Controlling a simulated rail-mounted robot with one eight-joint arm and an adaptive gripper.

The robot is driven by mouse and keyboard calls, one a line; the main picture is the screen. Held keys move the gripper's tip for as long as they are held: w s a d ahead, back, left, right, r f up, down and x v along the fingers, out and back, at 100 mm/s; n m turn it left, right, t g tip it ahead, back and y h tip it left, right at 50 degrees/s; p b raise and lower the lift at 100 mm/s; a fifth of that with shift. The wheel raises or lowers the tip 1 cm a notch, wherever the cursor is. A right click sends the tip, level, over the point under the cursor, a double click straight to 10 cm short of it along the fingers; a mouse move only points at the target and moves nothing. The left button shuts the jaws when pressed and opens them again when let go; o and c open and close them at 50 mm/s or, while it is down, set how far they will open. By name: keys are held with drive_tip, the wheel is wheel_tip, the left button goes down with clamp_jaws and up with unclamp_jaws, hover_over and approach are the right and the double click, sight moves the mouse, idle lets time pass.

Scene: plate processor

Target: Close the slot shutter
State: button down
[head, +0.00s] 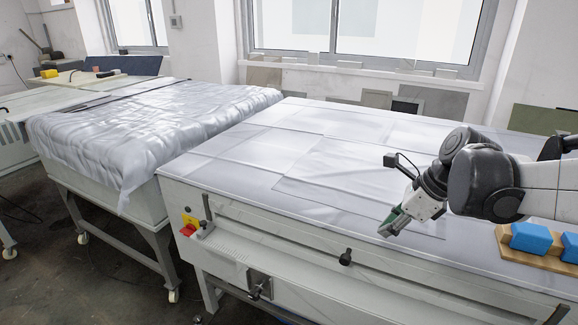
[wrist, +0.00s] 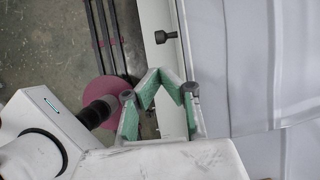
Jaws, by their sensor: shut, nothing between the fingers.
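The plate processor (head: 240,160) is a long, pale, flat-topped machine. A long light shutter strip (head: 430,277) runs along its front, with a dark knob (head: 345,257) near the middle; I cannot tell how far the slot is open. The wrist view shows a dark knob (wrist: 165,37) beside the pale front edge. My gripper (head: 388,231) hangs near the machine's front edge, above and to the right of the knob, apart from it. In the wrist view its green-padded fingers (wrist: 168,87) are shut and empty, below the knob in the picture.
A red and yellow switch (head: 190,224) sits at the front's left end. A lower dark handle (head: 259,290) sticks out below. Blue blocks on a wooden board (head: 548,261) lie at right. A second table (head: 110,205) with a silvery cover stands left. Floor in front is clear.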

drive_tip(key=m, duration=0.1)
approach(348, 258)
drive_tip(key=x, duration=0.7)
drive_tip(key=shift+w+a+f, duration=0.1)
drive_tip(key=shift+w+f, duration=0.15)
drive_tip(key=shift+f, duration=0.1)
wheel_tip(348, 258, down, 5)
drive_tip(key=b, duration=0.5)
drive_tip(key=shift+s, duration=0.1)
idle(0.4)
